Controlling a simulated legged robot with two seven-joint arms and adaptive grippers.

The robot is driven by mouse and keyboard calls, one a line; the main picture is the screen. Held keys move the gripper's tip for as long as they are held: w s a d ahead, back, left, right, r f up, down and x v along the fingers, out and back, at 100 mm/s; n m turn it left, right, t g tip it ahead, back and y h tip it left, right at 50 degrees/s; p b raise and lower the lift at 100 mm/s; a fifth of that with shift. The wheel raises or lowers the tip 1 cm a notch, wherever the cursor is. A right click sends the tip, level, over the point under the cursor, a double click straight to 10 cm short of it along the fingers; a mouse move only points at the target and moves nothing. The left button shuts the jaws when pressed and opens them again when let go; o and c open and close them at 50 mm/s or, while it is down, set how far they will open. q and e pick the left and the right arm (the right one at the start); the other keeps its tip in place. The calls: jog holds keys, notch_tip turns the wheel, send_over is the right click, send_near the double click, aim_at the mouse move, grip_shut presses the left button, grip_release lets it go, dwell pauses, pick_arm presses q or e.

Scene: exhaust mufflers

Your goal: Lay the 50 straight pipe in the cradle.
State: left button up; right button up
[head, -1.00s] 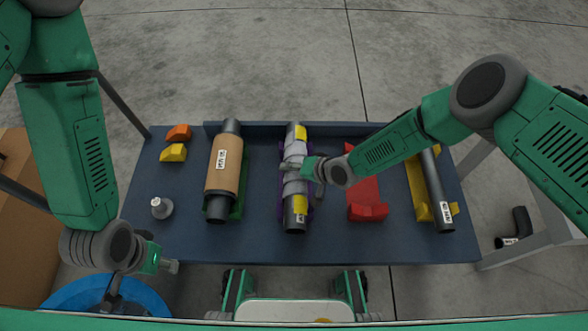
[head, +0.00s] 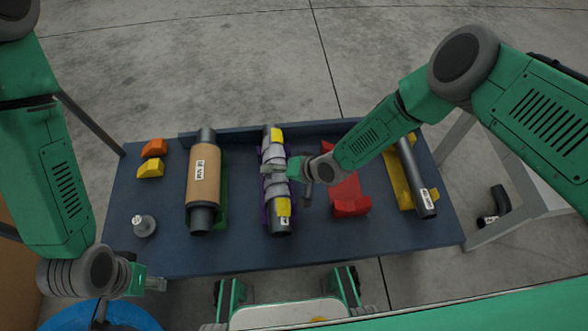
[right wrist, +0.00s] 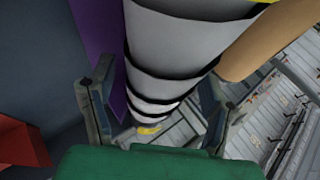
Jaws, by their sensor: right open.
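A dark pipe with grey banded sleeves and yellow tags (head: 274,188) lies in a purple cradle (head: 263,205) at the table's middle. My right gripper (head: 284,171) is open at its middle. In the right wrist view, the fingers (right wrist: 155,108) stand either side of the grey sleeve (right wrist: 165,50); contact is unclear. A plain dark pipe with a white label (head: 415,178) lies in a yellow cradle (head: 398,186) at the right; its label is too small to read. My left gripper (head: 158,284) is off the table's front left; its fingers are too small to judge.
A brown-wrapped muffler (head: 204,178) lies in a green cradle (head: 223,200). An empty-looking red cradle (head: 350,206) is partly under my right arm. Orange (head: 154,147) and yellow (head: 150,168) blocks and a grey fitting (head: 143,226) are at the left. A dark elbow (head: 495,205) is beyond the table.

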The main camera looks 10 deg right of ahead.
jog(key=v, duration=1)
jog(key=s+d+f+n+g+h, duration=0.1)
jog(key=s+d+h, duration=0.1)
jog(key=s+d, duration=0.35)
jog(key=s+d+g+h, duration=0.1)
jog(key=s+d, duration=0.1)
jog(key=s, duration=0.6)
jog(key=s+d+r+n+g+h, duration=0.1)
jog(key=s+d+r+h, duration=0.1)
jog(key=s+d, duration=0.45)
jog(key=s+d+r+g+h, duration=0.1)
jog(key=s+d+r+h, duration=0.15)
jog(key=s+d, duration=0.35)
notch_tip(320, 180, up, 18)
jog(key=w+p, duration=0.1)
jog(key=p, duration=1.7)
jog(key=shift+d+f, duration=0.2)
jog(key=shift+d, duration=0.3)
